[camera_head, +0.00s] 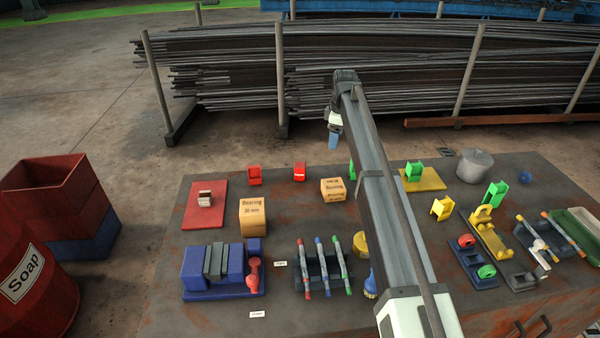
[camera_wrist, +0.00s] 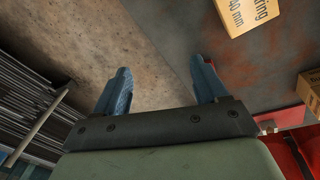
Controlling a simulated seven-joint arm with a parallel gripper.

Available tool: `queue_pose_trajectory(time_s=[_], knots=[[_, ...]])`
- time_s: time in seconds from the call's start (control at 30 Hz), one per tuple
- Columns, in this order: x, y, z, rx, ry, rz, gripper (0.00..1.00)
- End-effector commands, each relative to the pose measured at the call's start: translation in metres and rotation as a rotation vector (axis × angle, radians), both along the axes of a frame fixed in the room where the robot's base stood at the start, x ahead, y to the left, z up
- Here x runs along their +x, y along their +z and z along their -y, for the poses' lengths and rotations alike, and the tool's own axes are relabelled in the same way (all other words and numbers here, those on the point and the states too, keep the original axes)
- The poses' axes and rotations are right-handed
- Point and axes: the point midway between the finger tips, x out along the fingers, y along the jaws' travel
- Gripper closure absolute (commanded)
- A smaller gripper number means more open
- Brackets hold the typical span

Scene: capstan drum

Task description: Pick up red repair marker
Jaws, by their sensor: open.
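A dark rack (camera_head: 329,272) on the front middle of the workbench holds three slim markers. The leftmost, a red marker (camera_head: 303,262), lies beside a blue-capped one and a green one. My gripper (camera_head: 333,141) is beyond the far edge of the bench, well away from the rack, and looks small in the head view. In the wrist view my gripper (camera_wrist: 162,85) has its two blue fingers spread apart with nothing between them. The red marker does not show in the wrist view.
Cardboard bearing boxes (camera_head: 253,216) stand behind the rack, and one also shows in the wrist view (camera_wrist: 247,14). A blue vise (camera_head: 210,270) is left of the rack. More slim markers (camera_head: 532,238) lie in a holder at right. My arm crosses the bench's middle.

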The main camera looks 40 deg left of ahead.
Motion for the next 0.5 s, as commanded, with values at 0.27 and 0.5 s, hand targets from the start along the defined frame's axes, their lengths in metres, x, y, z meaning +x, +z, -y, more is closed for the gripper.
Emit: queue_pose_trajectory(time_s=[0.27,0.5], knots=[[-0.08,0.009,-0.061,-0.118,0.203,-0.065,0.28],[-0.096,0.005,-0.07,-0.142,0.242,-0.077,0.28]])
